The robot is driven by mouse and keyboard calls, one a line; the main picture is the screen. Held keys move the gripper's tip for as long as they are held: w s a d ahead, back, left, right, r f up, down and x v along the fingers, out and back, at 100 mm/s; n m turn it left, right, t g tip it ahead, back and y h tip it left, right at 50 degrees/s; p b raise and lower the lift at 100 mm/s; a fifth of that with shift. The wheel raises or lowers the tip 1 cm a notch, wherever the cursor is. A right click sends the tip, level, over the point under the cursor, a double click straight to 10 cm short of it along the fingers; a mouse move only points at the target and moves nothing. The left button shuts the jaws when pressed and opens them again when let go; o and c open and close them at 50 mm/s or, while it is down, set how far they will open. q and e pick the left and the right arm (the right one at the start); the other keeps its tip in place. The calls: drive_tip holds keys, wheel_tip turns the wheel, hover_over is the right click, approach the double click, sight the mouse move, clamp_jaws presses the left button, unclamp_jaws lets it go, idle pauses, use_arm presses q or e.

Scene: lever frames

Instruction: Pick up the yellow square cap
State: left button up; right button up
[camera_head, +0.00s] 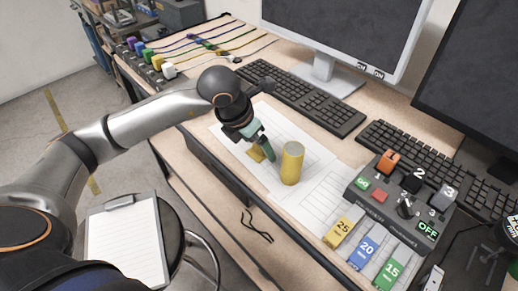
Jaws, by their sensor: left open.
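The yellow square cap (254,155) lies on the white paper sheets at the middle of the desk. It is small and partly hidden by my left gripper (264,152). My left gripper points down over the cap, with a green finger just to the right of it. The gripper is open, and I cannot tell whether a finger touches the cap. My right gripper is not in view.
A yellow cylinder (291,164) stands upright close to the right of my left gripper. A switch box (398,205) and numbered blocks (367,250) are at the right. Keyboards (300,97) and monitors (338,35) stand behind. Coloured cables (200,42) lie at the far left.

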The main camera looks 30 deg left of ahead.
use_arm(q)
drive_tip(key=shift+w+f, duration=0.1)
drive_tip(key=shift+f, duration=0.3)
drive_tip(key=shift+c, duration=0.3)
drive_tip(key=c, duration=1.4)
